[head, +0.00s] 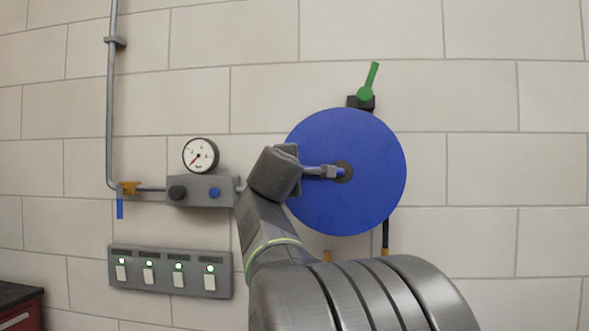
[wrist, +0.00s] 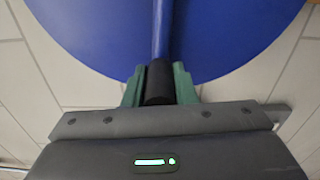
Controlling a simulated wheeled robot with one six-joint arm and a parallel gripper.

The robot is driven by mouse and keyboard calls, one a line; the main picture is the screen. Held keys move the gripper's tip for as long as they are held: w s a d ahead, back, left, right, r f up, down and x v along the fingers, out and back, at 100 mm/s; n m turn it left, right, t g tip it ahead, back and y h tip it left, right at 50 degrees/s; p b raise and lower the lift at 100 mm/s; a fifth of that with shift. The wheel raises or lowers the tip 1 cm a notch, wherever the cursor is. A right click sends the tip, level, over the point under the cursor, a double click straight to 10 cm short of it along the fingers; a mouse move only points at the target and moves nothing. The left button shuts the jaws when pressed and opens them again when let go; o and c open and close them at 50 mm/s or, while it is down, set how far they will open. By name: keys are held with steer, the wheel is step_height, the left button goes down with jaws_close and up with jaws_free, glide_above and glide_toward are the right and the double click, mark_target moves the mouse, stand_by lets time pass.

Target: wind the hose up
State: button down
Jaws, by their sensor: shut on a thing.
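The hose reel shows as a blue disc (head: 350,215) on the wall, with a dark hub at its middle. A crank arm (head: 322,171) runs left from the hub, about level. In the wrist view, my gripper (wrist: 159,84) has its green fingers on both sides of the black crank handle (wrist: 159,80), shut on it. In the head view my own wrist hides the fingers and handle. A short black length of hose (head: 386,233) hangs below the reel's right side; the rest of the hose is hidden.
A green lever (head: 369,80) stands above the reel. Left are a pressure gauge (head: 201,155), a grey control box (head: 200,191), a pipe (head: 111,100) and a switch panel (head: 170,272). A dark-topped red cabinet (head: 22,312) is lower left. The wall right of the reel is clear.

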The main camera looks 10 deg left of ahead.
steer(key=shift+f, duration=0.65)
steer(key=c, duration=1.2)
jaws_free()
steer(key=shift+s, duration=0.1)
steer(key=s+b, duration=0.2)
steer(key=s, duration=1.1)
steer(key=shift+s+b, duration=0.3)
steer(key=w, duration=0.4)
steer(key=w+p, duration=0.1)
steer(key=w, duration=0.4)
steer(key=w+p, duration=0.1)
steer(key=w, duration=0.3)
steer(key=shift+w+r, duration=0.25)
steer(key=shift+w, duration=0.15)
